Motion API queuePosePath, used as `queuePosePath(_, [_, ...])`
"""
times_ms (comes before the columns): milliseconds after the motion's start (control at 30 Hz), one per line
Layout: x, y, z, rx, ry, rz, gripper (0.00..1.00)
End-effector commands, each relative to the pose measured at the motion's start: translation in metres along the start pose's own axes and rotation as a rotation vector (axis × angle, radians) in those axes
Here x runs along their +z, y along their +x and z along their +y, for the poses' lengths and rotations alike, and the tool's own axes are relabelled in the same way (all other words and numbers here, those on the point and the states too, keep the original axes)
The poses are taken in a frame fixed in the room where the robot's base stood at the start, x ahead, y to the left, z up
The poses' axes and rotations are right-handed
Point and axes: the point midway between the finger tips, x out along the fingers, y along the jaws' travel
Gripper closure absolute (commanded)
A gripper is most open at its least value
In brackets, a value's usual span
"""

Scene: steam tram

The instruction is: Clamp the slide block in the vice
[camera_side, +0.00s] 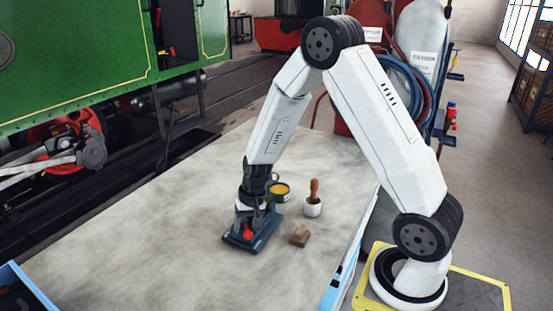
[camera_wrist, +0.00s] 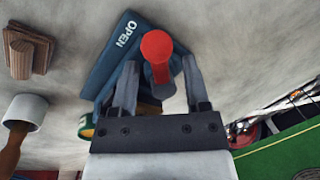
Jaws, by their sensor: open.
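The vice (camera_side: 254,237) is a dark blue block low on the bench; in the wrist view its blue top (camera_wrist: 108,62) bears the word OPEN. A red-ended lever (camera_wrist: 157,46) stands up from it and also shows in the side view (camera_side: 248,231). My gripper (camera_side: 247,213) is pointed down over the vice. In the wrist view its open fingers (camera_wrist: 159,66) stand on either side of the lever. A dull brownish part shows beneath them, mostly hidden; I cannot tell whether it is the slide block. I cannot see the vice's jaws clearly.
A ridged brown block (camera_side: 300,236) lies right of the vice. A green tin (camera_side: 279,191) stands close behind, and a white pot with a wooden handle (camera_side: 313,206) stands behind to the right. The bench (camera_side: 150,250) is clear at left; a blue tray (camera_side: 22,290) is at front left.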

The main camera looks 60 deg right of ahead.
Motion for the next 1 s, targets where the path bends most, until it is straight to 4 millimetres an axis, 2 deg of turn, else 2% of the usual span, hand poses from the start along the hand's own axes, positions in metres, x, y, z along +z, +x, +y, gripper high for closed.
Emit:
queuePosePath(67, [0.0, 0.0, 0.0, 0.0, 0.0, 0.0, 0.4])
queuePosePath(200, [0.0001, -0.0001, 0.0, 0.0, 0.0, 0.0, 0.85])
queuePosePath(267, [0.0002, -0.0001, 0.0001, 0.0, 0.0, -0.001, 1.0])
queuePosePath(667, [0.0004, -0.0001, -0.0007, 0.0, 0.022, 0.004, 1.0])
queuePosePath(1000, [0.0009, 0.0009, -0.0052, 0.001, 0.151, 0.029, 1.0])
